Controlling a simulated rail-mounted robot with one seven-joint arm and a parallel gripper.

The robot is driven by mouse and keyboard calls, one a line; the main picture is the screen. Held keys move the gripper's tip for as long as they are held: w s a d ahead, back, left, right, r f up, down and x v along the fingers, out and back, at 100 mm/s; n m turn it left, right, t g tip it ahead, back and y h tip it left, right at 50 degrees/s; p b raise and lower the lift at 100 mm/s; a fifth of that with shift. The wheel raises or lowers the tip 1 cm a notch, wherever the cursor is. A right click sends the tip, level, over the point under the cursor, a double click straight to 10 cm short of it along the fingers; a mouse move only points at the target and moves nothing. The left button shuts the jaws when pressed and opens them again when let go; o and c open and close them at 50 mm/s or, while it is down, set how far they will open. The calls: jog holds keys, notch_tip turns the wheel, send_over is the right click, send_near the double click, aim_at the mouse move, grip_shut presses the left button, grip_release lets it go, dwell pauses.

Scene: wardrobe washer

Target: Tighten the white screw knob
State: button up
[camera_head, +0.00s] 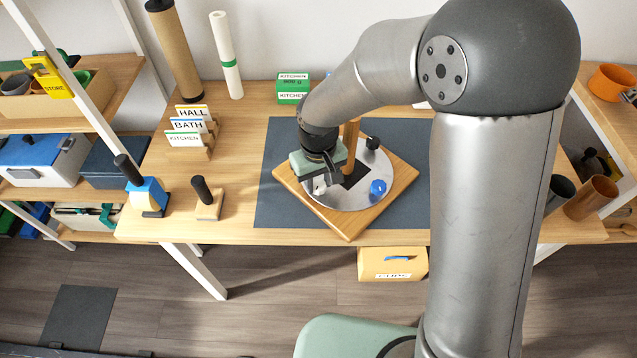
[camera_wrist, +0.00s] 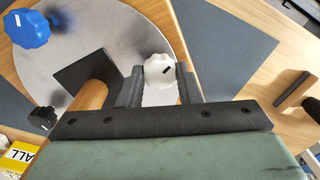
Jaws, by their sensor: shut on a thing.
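The white screw knob (camera_wrist: 159,71) sits on a round metal plate (camera_wrist: 60,75) and has a dark mark on its top. My gripper (camera_wrist: 160,82) is shut on the knob, with a dark finger on either side of it. In the head view my gripper (camera_head: 326,182) is over the left part of the metal plate (camera_head: 345,198), and only a small bit of the white knob (camera_head: 319,186) shows beside the fingers. The plate rests on a square wooden board (camera_head: 348,231).
A blue knob (camera_head: 378,188) and a black knob (camera_head: 373,143) are also on the plate. A wooden post (camera_head: 351,135) rises near the plate's middle. The board lies on a dark mat (camera_head: 275,205). Stamps and a card holder (camera_head: 190,140) stand left on the table.

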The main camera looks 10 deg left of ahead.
jog(key=m+b, duration=0.1)
jog(key=m, duration=0.2)
jog(key=shift+m, duration=0.4)
jog(key=m+b, duration=0.1)
jog(key=m, duration=0.2)
jog(key=shift+m, duration=0.3)
jog(key=m, duration=0.6)
jog(key=shift+r+b, duration=0.1)
jog(key=shift+b, duration=0.2)
jog(key=m+p, duration=0.1)
jog(key=m, duration=0.4)
jog(key=shift+r+m, duration=0.1)
jog(key=shift+m, duration=0.3)
jog(key=shift+m+p, duration=0.85)
jog(key=shift+m, duration=1.05)
jog(key=o, duration=1)
